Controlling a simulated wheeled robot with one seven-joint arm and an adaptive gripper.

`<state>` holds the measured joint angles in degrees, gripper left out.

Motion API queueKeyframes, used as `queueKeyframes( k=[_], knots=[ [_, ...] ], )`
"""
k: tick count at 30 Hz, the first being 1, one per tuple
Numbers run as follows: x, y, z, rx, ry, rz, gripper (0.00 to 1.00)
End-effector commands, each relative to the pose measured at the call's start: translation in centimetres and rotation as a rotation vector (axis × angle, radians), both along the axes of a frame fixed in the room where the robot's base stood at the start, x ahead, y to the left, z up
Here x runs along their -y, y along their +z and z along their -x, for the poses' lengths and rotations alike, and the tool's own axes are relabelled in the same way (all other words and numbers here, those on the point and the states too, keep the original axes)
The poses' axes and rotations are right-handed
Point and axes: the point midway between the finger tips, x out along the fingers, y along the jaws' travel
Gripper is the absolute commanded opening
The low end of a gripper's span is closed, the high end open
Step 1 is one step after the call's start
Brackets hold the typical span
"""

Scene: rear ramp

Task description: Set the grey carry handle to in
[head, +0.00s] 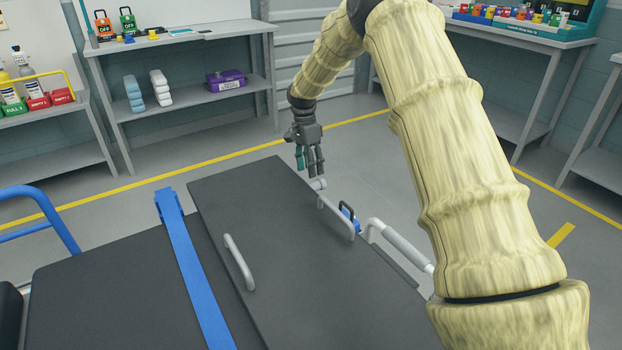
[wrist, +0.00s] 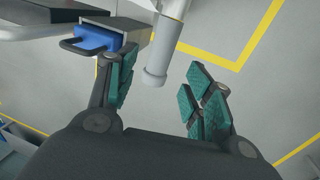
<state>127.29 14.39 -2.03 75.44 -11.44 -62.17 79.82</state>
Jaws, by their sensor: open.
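A light grey bar handle with a thicker rounded end (wrist: 160,58) points between my gripper's fingers in the wrist view; I take it as the carry handle. In the head view its end (head: 318,184) shows just past the far edge of the dark board, below my fingertips. My gripper (head: 309,167) is open and points down beyond that edge. In the wrist view my gripper (wrist: 160,88) has one finger on each side of the bar, with gaps visible. Contact is not evident. The bar's inner part is hidden by the board in the head view.
The dark board (head: 265,225) carries two curved grey handles, one nearer (head: 238,262) and one at its edge (head: 336,217). A blue block with a black loop (wrist: 95,40) sits beside the bar. Another grey bar with a grip (head: 398,243) lies right. A blue strap (head: 190,265) crosses left.

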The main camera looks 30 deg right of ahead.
Motion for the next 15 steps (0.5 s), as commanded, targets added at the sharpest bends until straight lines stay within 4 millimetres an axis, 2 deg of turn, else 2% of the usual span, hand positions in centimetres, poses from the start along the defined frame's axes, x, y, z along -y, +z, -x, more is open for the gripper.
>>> queueKeyframes(
  k=[6, 15],
  knots=[
    [0.0, 3.5, -0.7, 0.001, 0.001, 0.001, 0.51],
    [0.0, 5.5, -1.1, 0.0, 0.0, 0.0, 0.51]
  ],
)
